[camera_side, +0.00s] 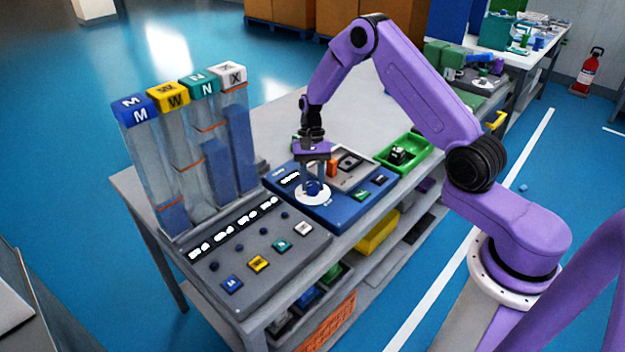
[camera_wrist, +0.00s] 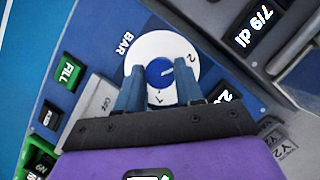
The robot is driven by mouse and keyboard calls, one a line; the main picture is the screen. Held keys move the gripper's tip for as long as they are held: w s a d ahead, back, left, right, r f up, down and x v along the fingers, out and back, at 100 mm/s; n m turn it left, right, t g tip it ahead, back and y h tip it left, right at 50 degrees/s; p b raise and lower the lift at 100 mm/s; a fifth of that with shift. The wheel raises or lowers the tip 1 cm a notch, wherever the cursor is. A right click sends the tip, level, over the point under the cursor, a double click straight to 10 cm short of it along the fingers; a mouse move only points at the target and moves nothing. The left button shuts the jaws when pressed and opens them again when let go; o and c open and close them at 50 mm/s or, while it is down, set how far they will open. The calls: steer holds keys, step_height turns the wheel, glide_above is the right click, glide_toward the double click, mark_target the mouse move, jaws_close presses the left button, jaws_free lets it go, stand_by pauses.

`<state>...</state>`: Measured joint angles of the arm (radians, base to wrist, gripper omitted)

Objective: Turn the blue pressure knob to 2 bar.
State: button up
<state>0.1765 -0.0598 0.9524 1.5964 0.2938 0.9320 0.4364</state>
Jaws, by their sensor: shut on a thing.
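The blue pressure knob (camera_side: 313,188) sits on a round white dial (camera_side: 300,194) on the blue panel (camera_side: 340,212) in the side view. In the wrist view the knob (camera_wrist: 159,76) is near the middle of its dial (camera_wrist: 160,41), with marks 1 and 2 and the word BAR beside it. The knob's light pointer line points right and slightly up, roughly towards the 2; the exact alignment is hard to tell. My gripper (camera_wrist: 159,71) is shut on the knob, one finger on each side. In the side view my gripper (camera_side: 312,179) points down over the panel.
Left of the blue panel stands a grey panel (camera_side: 230,285) with buttons and tall clear columns (camera_side: 190,160). A green tray (camera_side: 418,152) lies to the right. A green FILL button (camera_wrist: 69,72) and a display (camera_wrist: 262,27) flank the dial in the wrist view.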

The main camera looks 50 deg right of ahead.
steer(key=o, duration=1)
steer(key=shift+r, duration=0.1)
steer(key=v, duration=1.7)
steer(key=shift+w+d+r, duration=0.1)
steer(key=shift+d, duration=0.1)
steer(key=s+a+r+n+h, duration=0.1)
steer(key=s+a+r+n, duration=0.2)
steer(key=s+a+n, duration=0.3)
steer(key=s+a+r+n+h, duration=0.2)
steer(key=s+a+n, duration=0.1)
steer(key=s+a, duration=0.5)
steer(key=s+n+t, duration=0.1)
steer(key=s+n, duration=0.3)
steer(key=s, duration=0.4)
steer(key=s+d+f+n+t, duration=0.1)
steer(key=s+n, duration=0.3)
steer(key=s, duration=0.4)
steer(key=s+d+n+t, duration=0.1)
steer(key=s+n, duration=0.3)
steer(key=s, duration=0.4)
steer(key=shift+s+f, duration=0.15)
steer(key=shift+f, duration=0.15)
